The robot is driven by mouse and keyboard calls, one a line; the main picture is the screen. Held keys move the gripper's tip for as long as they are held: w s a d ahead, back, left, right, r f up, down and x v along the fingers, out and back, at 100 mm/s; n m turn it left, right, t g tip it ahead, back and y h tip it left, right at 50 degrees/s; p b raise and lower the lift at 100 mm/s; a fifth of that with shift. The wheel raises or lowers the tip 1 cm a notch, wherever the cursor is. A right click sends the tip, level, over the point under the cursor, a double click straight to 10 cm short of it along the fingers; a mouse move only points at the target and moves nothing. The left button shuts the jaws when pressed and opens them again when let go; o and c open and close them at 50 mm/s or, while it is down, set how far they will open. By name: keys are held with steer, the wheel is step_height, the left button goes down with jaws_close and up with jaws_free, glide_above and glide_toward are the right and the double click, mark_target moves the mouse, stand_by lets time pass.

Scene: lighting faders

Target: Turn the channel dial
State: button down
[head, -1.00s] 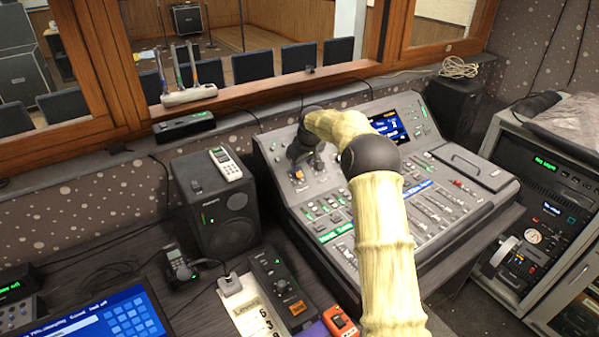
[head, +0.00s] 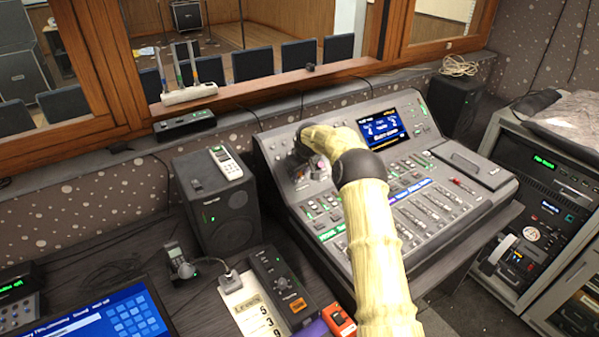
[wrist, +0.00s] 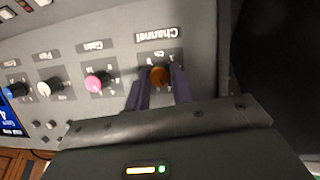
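The channel dial is an orange knob (wrist: 159,76) under an upside-down "Channel" label (wrist: 157,35) in the wrist view. My gripper (wrist: 160,82) has its two purple fingers on either side of this knob. The fingertips are very close to its sides; I cannot tell whether they touch it. In the head view my gripper (head: 305,163) is low at the upper left of the mixing console (head: 335,220), and my wrist and arm hide the dial there.
In the wrist view, a pink knob (wrist: 96,81) and a white knob (wrist: 49,88) stand left of the orange one. The console screen (head: 385,127) is right of my gripper in the head view. A black speaker (head: 220,205) stands left of the console.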

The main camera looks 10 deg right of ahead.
steer(key=shift+m+p, duration=0.3)
steer(key=shift+d+r+m+g+y+p, duration=0.15)
steer(key=shift+m+g+y+p, duration=0.25)
steer(key=shift+m+p, duration=0.5)
steer(key=m, duration=0.2)
steer(key=m+y+p, duration=0.1)
steer(key=m, duration=0.1)
steer(key=shift+w+y, duration=0.1)
steer(key=shift+y, duration=0.2)
steer(key=shift+m, duration=0.3)
steer(key=c, duration=1.2)
jaws_free()
